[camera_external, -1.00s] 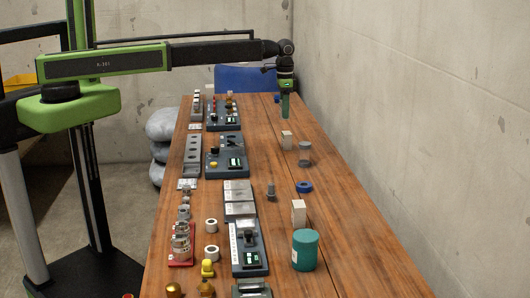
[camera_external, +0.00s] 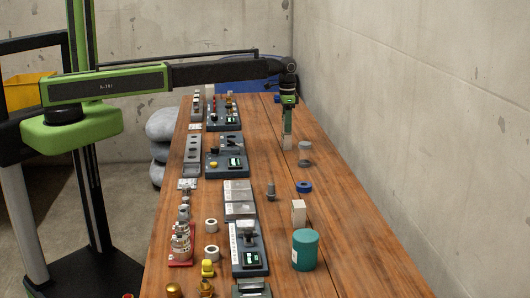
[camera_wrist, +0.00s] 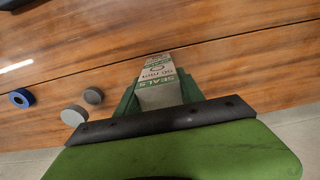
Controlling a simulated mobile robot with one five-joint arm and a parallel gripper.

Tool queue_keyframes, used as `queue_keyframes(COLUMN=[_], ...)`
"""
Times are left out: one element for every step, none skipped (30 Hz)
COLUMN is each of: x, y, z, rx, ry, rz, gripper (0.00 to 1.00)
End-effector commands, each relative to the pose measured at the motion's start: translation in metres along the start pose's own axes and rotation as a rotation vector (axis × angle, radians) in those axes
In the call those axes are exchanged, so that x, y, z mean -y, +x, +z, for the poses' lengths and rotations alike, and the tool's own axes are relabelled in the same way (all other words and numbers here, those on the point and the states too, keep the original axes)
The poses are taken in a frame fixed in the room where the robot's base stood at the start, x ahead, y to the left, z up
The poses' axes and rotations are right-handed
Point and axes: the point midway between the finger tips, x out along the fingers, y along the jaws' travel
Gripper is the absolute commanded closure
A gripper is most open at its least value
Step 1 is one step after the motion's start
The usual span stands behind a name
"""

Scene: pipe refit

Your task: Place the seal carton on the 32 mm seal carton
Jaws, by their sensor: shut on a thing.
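My gripper (camera_external: 288,134) points down over the far right part of the table. Its green fingers are shut on a seal carton (camera_wrist: 158,70), a small pale box with "SEALS" lettering. The fingers stand on both sides of it in the wrist view. In the external view the carton's lower part (camera_external: 287,143) shows below the fingers, at or very near the table top; I cannot tell if it touches. A second small white carton (camera_external: 298,212) stands upright nearer the camera, behind the teal canister; its size label cannot be read. It is apart from my gripper.
A teal canister (camera_external: 305,250) stands close in front of the second carton. A blue ring (camera_external: 304,187), a grey clear-topped cylinder (camera_external: 305,152) and a grey fitting (camera_external: 271,190) stand nearby. Dark fixtures (camera_external: 226,164) line the left. The table's right strip is clear.

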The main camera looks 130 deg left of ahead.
Motion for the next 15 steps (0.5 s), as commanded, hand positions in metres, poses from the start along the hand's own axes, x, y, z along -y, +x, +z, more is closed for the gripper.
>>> queue_keyframes(x=[-0.0001,-0.0001,-0.0001,-0.0001,-0.0001,-0.0001,-0.0001,-0.0001,-0.0001,-0.0001,-0.0001,-0.0001,-0.0001,-0.0001,-0.0001], y=[0.0003,0.0015,0.0034,0.0045,0.0033,0.0026,0.0025,0.0025,0.0025,0.0025,0.0025,0.0025,0.0025,0.0025,0.0025], z=[0.0000,0.0000,0.0000,0.0000,0.0000,0.0000,0.0000,0.0000,0.0000,0.0000,0.0000,0.0000,0.0000,0.0000,0.0000], rx=[0.000,0.000,0.000,0.000,0.000,0.000,0.000,0.000,0.000,0.000,0.000,0.000,0.000,0.000,0.000], ry=[0.000,0.000,0.000,0.000,0.000,0.000,0.000,0.000,0.000,0.000,0.000,0.000,0.000,0.000,0.000], rz=[0.000,0.000,0.000,0.000,0.000,0.000,0.000,0.000,0.000,0.000,0.000,0.000,0.000,0.000,0.000], gripper=[0.95,0.95,0.95,0.95,0.52,0.47,0.43,0.39,0.34,0.33,0.33,0.33,0.33,0.33,0.33])
